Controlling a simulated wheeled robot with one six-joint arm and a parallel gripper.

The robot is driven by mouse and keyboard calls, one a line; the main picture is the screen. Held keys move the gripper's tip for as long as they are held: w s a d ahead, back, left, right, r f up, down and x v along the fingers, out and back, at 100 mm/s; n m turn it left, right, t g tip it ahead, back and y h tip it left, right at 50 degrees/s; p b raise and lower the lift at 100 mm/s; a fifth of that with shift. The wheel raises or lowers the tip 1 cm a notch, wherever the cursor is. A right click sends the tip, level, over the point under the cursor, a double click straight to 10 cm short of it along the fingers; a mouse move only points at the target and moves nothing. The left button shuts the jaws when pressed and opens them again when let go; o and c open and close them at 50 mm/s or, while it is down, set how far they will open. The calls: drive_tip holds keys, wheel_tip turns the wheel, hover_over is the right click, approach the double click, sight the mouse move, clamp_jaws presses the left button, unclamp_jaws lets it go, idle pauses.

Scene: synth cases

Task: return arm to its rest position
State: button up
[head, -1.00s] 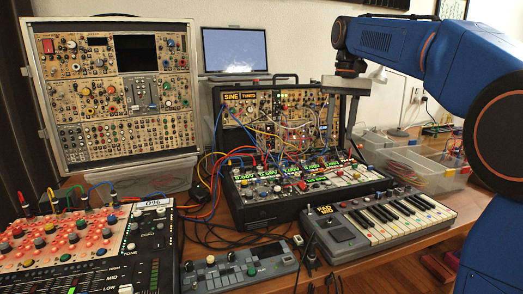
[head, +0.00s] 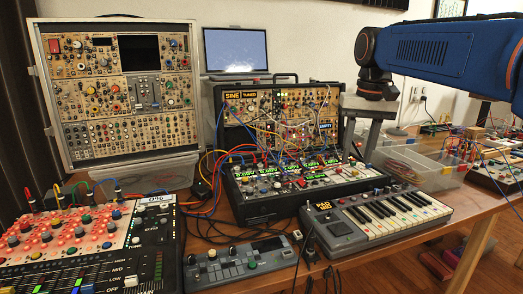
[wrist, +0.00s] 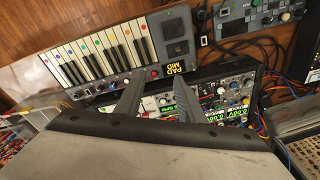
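My blue arm (head: 430,58) reaches in from the right edge of the head view. My gripper (head: 360,145) hangs from its dark wrist, fingers downward, in front of the right end of the modular synth case (head: 285,115). In the wrist view my gripper (wrist: 157,92) shows two grey fingers standing apart, with only the background between them. It is open and holds nothing. The fingers overlap the keyboard and the lit synth panel in that view; I cannot tell their exact height above them.
A small keyboard (head: 375,222) and a grey controller (head: 240,262) stand at the front. A tall synth case (head: 118,90) stands at left, above a red-lit mixer (head: 75,240). Clear bins (head: 425,170) lie at right. Loose cables cross the middle.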

drive_tip(key=s+d+f+n+t, duration=0.1)
drive_tip(key=s+d+f+t, duration=0.2)
drive_tip(key=s+f, duration=2.1)
drive_tip(key=shift+s+d+f, duration=0.15)
drive_tip(key=shift+s+d, duration=0.45)
drive_tip(key=shift+s, duration=0.05)
drive_tip(key=shift+c, duration=0.5)
